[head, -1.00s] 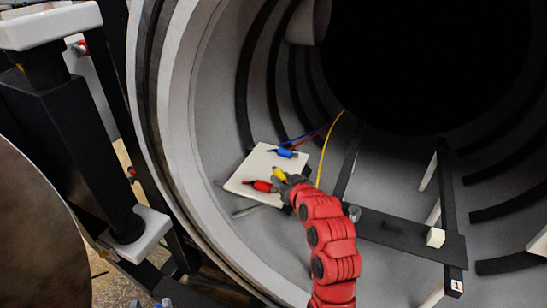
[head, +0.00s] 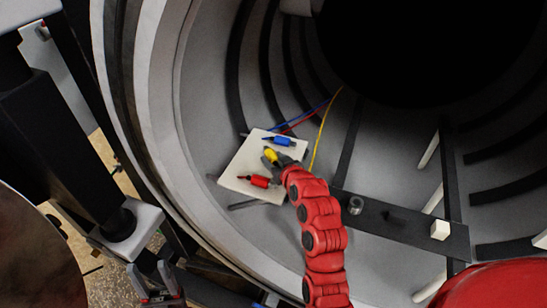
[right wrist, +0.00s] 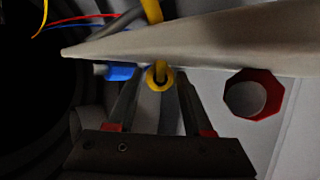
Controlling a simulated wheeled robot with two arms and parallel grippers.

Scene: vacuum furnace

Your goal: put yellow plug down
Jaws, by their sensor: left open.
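The yellow plug (head: 271,156) lies at the upper middle of a white board (head: 240,170) inside the furnace chamber. My right gripper (head: 280,160) is at the plug, its dark fingers partly hidden by my red arm. In the right wrist view the two fingers (right wrist: 160,90) stand apart, with the yellow plug (right wrist: 160,75) between their tips and small gaps at both sides. Contact of the plug with the board is hard to make out. My left gripper (head: 151,282) is open and empty at the lower left, outside the chamber.
A blue plug (head: 284,141) and a red plug (head: 259,181) lie on the board on either side of the yellow one. Blue, red and yellow wires (head: 322,130) run back into the chamber.

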